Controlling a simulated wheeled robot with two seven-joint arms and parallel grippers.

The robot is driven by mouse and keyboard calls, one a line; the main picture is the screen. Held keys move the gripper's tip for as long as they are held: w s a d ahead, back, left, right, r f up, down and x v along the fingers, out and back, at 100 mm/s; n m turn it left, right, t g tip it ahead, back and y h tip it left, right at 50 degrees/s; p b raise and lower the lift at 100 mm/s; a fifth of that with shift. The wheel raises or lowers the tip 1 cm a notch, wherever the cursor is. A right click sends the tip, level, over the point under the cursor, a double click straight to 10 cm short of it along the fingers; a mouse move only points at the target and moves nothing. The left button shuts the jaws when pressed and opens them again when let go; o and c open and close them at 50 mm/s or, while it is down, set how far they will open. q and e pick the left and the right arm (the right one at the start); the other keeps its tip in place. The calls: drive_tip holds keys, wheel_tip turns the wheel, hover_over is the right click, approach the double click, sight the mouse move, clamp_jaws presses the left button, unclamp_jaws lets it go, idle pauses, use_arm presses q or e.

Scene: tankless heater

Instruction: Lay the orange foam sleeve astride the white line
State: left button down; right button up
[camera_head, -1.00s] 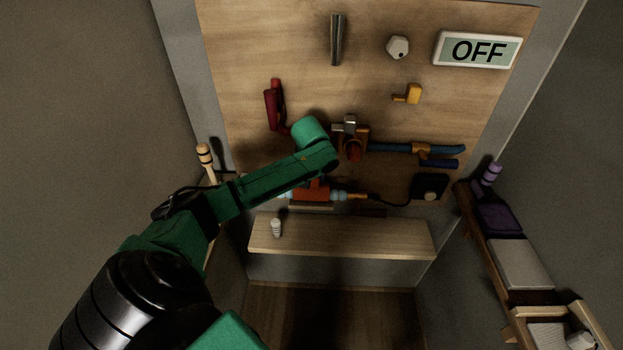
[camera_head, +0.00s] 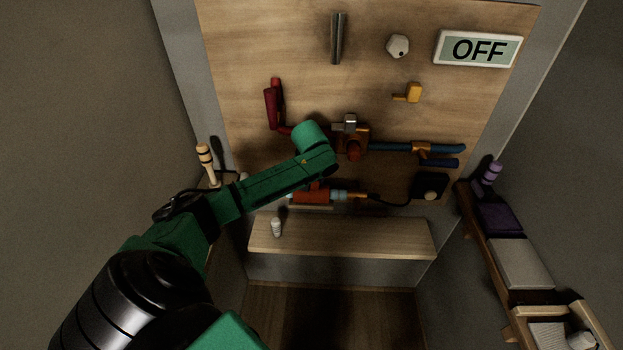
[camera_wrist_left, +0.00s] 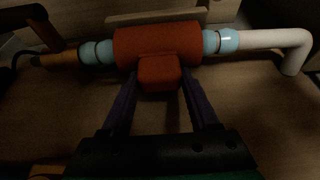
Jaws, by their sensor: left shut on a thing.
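The orange foam sleeve (camera_wrist_left: 158,43) lies lengthwise along the white line (camera_wrist_left: 262,40) in the left wrist view, between pale blue bands (camera_wrist_left: 221,41). It hides the stretch of line behind it; I cannot tell whether it is fully seated around the line. My left gripper (camera_wrist_left: 160,80) is shut on the square block (camera_wrist_left: 159,73) on the sleeve's near side. In the head view the sleeve (camera_head: 312,197) shows below my green forearm, low on the wooden panel; the left gripper is hidden there. My right gripper is not in view.
Red (camera_head: 271,108) and blue (camera_head: 400,147) pipes, a yellow valve (camera_head: 408,93) and an OFF display (camera_head: 478,49) are on the panel. A wooden shelf (camera_head: 345,238) below holds a small white item (camera_head: 276,227). A black cable (camera_head: 390,203) runs right from the line.

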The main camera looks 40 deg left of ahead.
use_arm(q)
drive_tip(key=shift+f, duration=0.35)
idle(0.3)
drive_tip(key=shift+c, duration=0.3)
unclamp_jaws()
drive_tip(key=b+v, duration=0.1)
drive_tip(key=v, duration=1.3)
drive_tip(key=shift+s+r, duration=0.15)
drive_tip(key=shift+r, duration=0.15)
drive_tip(key=shift+d, duration=0.1)
